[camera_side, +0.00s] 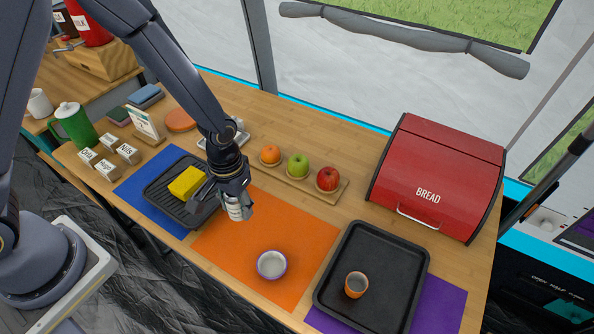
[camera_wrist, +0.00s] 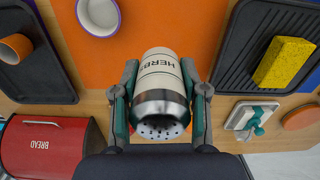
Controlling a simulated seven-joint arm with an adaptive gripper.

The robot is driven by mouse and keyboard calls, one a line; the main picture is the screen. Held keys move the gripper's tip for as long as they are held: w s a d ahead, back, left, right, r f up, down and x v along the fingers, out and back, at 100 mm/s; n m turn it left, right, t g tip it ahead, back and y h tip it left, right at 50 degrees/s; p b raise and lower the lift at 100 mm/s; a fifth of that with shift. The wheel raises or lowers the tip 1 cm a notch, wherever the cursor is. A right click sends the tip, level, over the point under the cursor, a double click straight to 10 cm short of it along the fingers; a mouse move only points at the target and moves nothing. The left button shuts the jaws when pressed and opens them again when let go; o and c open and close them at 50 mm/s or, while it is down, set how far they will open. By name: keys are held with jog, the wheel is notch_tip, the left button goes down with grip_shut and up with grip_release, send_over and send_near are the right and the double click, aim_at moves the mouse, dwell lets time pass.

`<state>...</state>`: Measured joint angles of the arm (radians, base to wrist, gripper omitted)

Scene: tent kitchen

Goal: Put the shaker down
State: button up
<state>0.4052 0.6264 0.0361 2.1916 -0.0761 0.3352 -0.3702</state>
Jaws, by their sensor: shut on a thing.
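The shaker (camera_wrist: 160,90) is a cream cylinder labelled HERBS with a silver perforated cap. In the wrist view my gripper (camera_wrist: 160,95) is shut on it, one finger on each side. In the side view the shaker (camera_side: 235,211) hangs below my gripper (camera_side: 233,196), over the left part of the orange mat (camera_side: 302,234). My gripper partly hides it there. I cannot tell whether its base touches the mat.
A white bowl (camera_side: 271,264) sits on the orange mat. A grill tray (camera_side: 157,192) with a yellow sponge (camera_side: 187,182) is to the left. A black tray (camera_side: 385,262) holding an orange cup (camera_side: 356,284) is to the right. A fruit board (camera_side: 330,196) and red bread box (camera_side: 436,178) stand behind.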

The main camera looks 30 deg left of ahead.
jog(key=w+a+n, duration=0.1)
jog(key=a+n, duration=0.3)
jog(key=a, duration=0.4)
jog(key=w+a+n, duration=0.2)
jog(key=a+n, duration=0.2)
jog(key=a, duration=0.3)
jog(key=w+a+n, duration=0.2)
jog(key=a+n, duration=0.2)
jog(key=a, duration=0.4)
jog(key=shift+a+r, duration=0.2)
jog(key=shift+a, duration=0.15)
jog(key=s+a+n, duration=0.3)
jog(key=s+a, duration=0.1)
jog(key=a, duration=0.7)
send_over(176, 153)
jog(key=f, duration=0.9)
jog(key=shift+s+d+f, duration=0.25)
jog(key=shift+s+d, duration=0.05)
jog(key=shift+s, duration=0.05)
jog(key=shift+w+a+f, duration=0.2)
jog(key=shift+w+f, duration=0.1)
jog(key=shift+f, duration=1.6)
jog(key=shift+f, duration=0.15)
